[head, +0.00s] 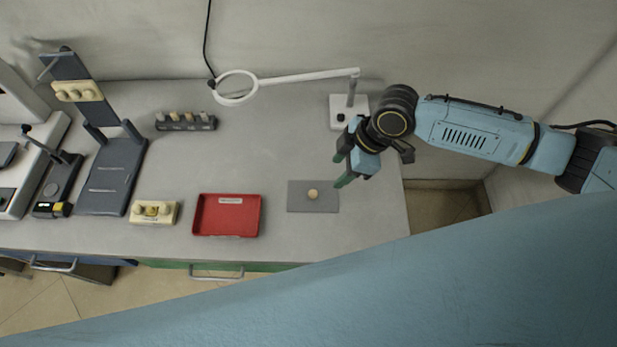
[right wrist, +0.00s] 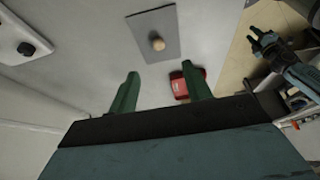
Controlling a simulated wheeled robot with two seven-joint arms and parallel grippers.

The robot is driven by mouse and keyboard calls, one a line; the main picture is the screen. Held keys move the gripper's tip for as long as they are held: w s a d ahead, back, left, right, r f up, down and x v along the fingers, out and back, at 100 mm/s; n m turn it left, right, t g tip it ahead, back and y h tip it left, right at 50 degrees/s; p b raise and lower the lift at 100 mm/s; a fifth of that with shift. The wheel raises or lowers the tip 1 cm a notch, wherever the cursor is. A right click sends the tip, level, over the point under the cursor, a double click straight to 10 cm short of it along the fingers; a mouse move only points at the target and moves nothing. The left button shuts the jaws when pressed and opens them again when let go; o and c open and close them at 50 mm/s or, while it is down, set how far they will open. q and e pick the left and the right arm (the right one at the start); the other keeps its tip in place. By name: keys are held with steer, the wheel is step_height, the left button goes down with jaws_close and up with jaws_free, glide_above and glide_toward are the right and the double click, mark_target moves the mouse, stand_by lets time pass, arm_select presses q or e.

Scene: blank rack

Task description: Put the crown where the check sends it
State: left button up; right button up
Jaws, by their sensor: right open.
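The small tan crown (head: 312,194) sits on a flat grey mat (head: 297,203) near the right front of the bench. In the right wrist view the crown (right wrist: 157,43) lies on the mat (right wrist: 143,24), beyond the fingertips. My right gripper (head: 341,170) is open and empty, above and to the right of the mat. Its green fingers (right wrist: 160,72) are spread apart in the right wrist view. My left gripper (right wrist: 260,38) shows small at the upper right of that view; its jaw state is unclear. It is not seen in the head view.
A red tray (head: 228,232) lies left of the mat. A beige block with tooth shapes (head: 154,220) is further left. A dark rack (head: 186,125) holds several small pieces. A dark stand (head: 112,175), a small device (head: 52,208) and a ring magnifier (head: 300,78) stand around. The bench centre is clear.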

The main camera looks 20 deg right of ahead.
glide_toward(314, 192)
steer(key=shift+s+a+f, duration=0.15)
steer(key=shift+s+f, duration=0.1)
steer(key=shift+f, duration=0.3)
steer(key=shift+s+a+f, duration=0.15)
steer(key=shift+s+f, duration=0.1)
steer(key=shift+f, duration=0.35)
steer(key=shift+w+a+f, duration=0.1)
steer(key=shift+f, duration=0.2)
steer(key=shift+w+x, duration=0.2)
steer(key=shift+x, duration=0.75)
steer(key=x, duration=0.3)
steer(key=shift+w+a+b, duration=0.1)
steer(key=shift+w+b, duration=0.15)
steer(key=shift+b, duration=0.1)
steer(key=shift+a+f, duration=0.1)
steer(key=shift+f, duration=0.05)
arm_select(q)
steer(key=shift+g, duration=0.3)
steer(key=s, duration=0.2)
steer(key=s+f, duration=0.1)
steer(key=s, duration=0.1)
steer(key=shift+s+a, duration=0.1)
steer(key=shift+s, duration=0.1)
arm_select(e)
steer(key=c, duration=1.1)
